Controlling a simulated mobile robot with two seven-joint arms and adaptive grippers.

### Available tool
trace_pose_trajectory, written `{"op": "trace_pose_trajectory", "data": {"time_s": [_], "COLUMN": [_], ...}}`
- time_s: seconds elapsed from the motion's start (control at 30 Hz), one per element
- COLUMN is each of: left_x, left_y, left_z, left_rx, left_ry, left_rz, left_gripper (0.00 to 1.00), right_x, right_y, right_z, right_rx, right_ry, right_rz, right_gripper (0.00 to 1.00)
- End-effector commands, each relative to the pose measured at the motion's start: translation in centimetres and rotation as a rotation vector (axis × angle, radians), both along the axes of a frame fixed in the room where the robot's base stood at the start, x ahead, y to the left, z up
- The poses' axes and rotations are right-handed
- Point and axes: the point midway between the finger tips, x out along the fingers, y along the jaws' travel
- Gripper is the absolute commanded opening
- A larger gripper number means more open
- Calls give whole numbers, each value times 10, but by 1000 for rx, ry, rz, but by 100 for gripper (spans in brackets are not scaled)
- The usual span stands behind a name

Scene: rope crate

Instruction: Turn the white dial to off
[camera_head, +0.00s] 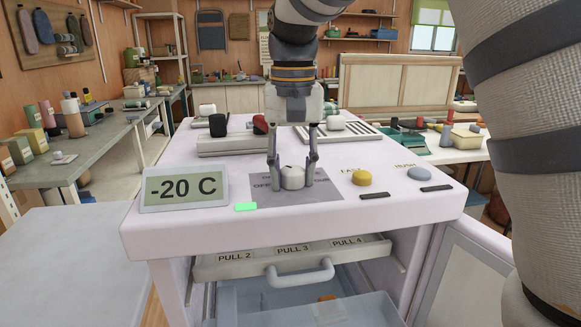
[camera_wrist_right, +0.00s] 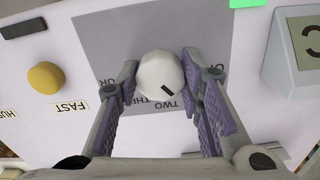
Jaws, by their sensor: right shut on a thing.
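The white dial (camera_head: 292,178) stands on a grey panel (camera_head: 262,193) on top of the pale pink cabinet. My right gripper (camera_head: 292,172) comes down from above, its two fingers on opposite sides of the dial, shut on it. In the right wrist view, the dial (camera_wrist_right: 159,70) sits between the purple-padded fingers. Its short black mark points to the lower right, towards the word TWO. Parts of words for three and four also show; the fingers hide some lettering, and I cannot read an off label. My left gripper is not in view.
A display (camera_head: 185,190) reading -20 C stands left of the panel, with a lit green strip (camera_head: 246,207) near it. A yellow knob (camera_head: 362,178) marked FAST and a grey knob (camera_head: 403,172) marked HUSH are on the right. An open drawer (camera_head: 225,270) with a handle juts out below.

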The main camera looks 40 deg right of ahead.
Motion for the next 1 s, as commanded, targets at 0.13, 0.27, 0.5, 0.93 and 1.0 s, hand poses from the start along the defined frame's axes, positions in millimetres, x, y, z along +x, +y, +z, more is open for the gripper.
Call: {"op": "trace_pose_trajectory", "data": {"time_s": [0.13, 0.27, 0.5, 0.93, 1.0], "left_x": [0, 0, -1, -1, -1], "left_y": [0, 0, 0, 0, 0], "left_z": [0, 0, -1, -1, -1], "left_rx": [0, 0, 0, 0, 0], "left_ry": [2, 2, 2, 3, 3], "left_rz": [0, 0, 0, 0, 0], "left_gripper": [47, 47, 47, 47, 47], "right_x": [1, 0, 0, 0, 0], "right_y": [1, 0, 0, 0, 0], "right_z": [-2, -2, -3, -4, -4], "right_rx": [2, 1, 7, 2, 2], "right_ry": [1, 3, 3, 9, 9], "right_rz": [274, 297, 559, 994, 993], "right_gripper": [0, 0, 0, 0, 0]}}
